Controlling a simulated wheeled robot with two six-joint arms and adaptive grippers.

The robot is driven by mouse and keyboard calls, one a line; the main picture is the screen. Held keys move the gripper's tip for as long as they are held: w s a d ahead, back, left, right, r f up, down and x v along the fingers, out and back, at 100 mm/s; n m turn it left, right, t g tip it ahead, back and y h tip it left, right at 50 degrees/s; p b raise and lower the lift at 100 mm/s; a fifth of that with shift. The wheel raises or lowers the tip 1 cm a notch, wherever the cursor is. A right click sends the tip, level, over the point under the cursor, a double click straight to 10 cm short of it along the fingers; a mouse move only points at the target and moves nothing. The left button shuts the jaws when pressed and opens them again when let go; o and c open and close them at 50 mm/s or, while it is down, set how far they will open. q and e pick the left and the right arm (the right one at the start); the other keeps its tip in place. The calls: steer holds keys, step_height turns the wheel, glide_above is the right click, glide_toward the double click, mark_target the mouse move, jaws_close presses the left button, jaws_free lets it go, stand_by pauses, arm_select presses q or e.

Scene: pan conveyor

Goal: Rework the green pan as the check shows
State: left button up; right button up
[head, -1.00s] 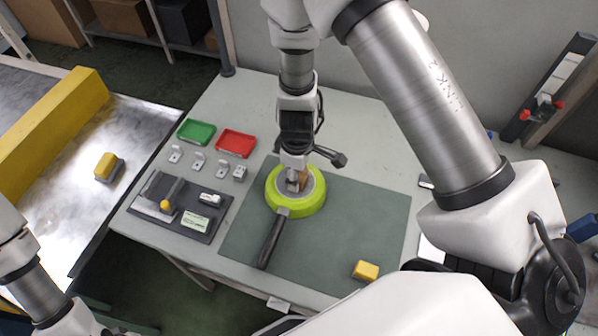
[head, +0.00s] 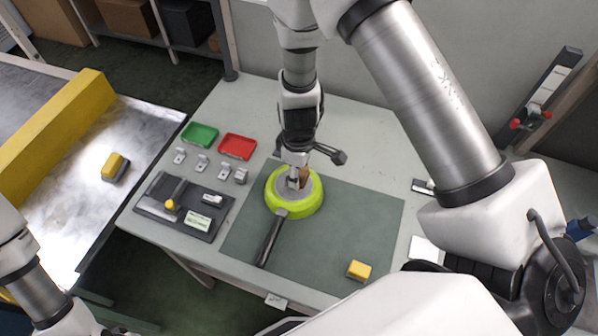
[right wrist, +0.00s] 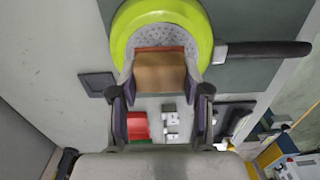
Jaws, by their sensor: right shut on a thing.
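The green pan (head: 312,203) lies on the dark green mat (head: 335,235), its black handle (head: 270,240) pointing toward the front edge. In the right wrist view the pan (right wrist: 122,40) shows a grey speckled inside, its handle (right wrist: 270,49) to the right. My right gripper (head: 297,182) points down over the inside of the pan, shut on a brown block (right wrist: 160,72) with a reddish edge. I cannot tell whether the block touches the pan floor. Fingers and block hide part of the inside. Only links of my left arm show, at lower left.
A yellow block (head: 359,270) lies on the mat's front right. Left are a dark board (head: 150,210) with a yellow-knobbed device, several metal brackets (head: 202,163), a green tray (head: 199,134) and a red tray (head: 237,147). A yellow-and-grey piece (head: 115,167) sits on the conveyor (head: 140,125).

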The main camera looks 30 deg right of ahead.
steer(key=shift+r+p, duration=0.3)
steer(key=shift+r, duration=0.35)
step_height(320, 180, up, 2)
steer(key=shift+d+r+p, duration=0.15)
steer(key=shift+p, duration=0.85)
steer(key=shift+r+p, duration=0.55)
steer(key=shift+r, duration=0.15)
